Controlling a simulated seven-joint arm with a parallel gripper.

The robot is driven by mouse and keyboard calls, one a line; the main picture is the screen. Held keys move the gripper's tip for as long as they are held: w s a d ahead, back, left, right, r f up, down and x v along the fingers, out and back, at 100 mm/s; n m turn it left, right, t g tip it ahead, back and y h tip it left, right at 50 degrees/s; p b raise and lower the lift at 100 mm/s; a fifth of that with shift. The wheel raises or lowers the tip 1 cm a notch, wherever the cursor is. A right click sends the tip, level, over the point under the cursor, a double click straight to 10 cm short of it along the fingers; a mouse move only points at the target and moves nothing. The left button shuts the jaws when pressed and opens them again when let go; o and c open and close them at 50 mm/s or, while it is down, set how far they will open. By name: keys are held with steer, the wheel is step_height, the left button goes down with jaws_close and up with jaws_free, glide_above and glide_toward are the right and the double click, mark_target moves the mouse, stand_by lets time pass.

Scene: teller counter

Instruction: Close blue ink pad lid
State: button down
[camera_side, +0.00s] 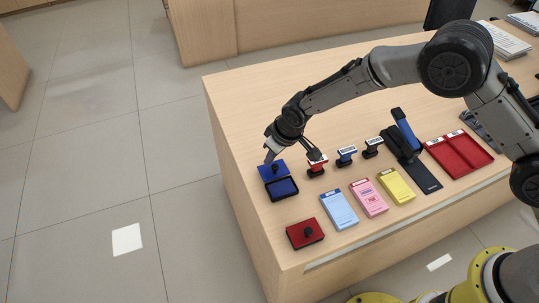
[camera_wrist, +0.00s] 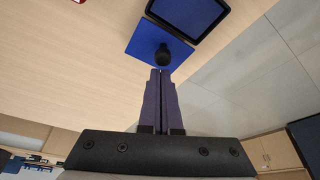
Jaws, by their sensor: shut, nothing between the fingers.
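The blue ink pad (camera_side: 284,189) lies open near the left end of the counter, its dark blue pad in a black frame. Its blue lid (camera_side: 265,172), with a black knob, is on the far side of the pad. In the wrist view the lid (camera_wrist: 143,38) and black knob (camera_wrist: 163,56) sit just beyond my fingertips, and the framed pad (camera_wrist: 188,12) is partly cut off at the top. My gripper (camera_wrist: 160,72) is shut and empty, its tips close to the knob; whether they touch is unclear. In the side view my gripper (camera_side: 269,156) is at the lid's far edge.
A closed red ink pad (camera_side: 305,235) sits nearer the front edge. Stamps with red (camera_side: 316,160), blue (camera_side: 346,154) and black (camera_side: 372,148) handles stand to the right. Blue (camera_side: 339,209), pink (camera_side: 368,197) and yellow (camera_side: 396,186) pads lie in front. The counter's left edge is close.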

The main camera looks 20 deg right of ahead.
steer(key=s, duration=0.6)
steer(key=shift+s, duration=0.35)
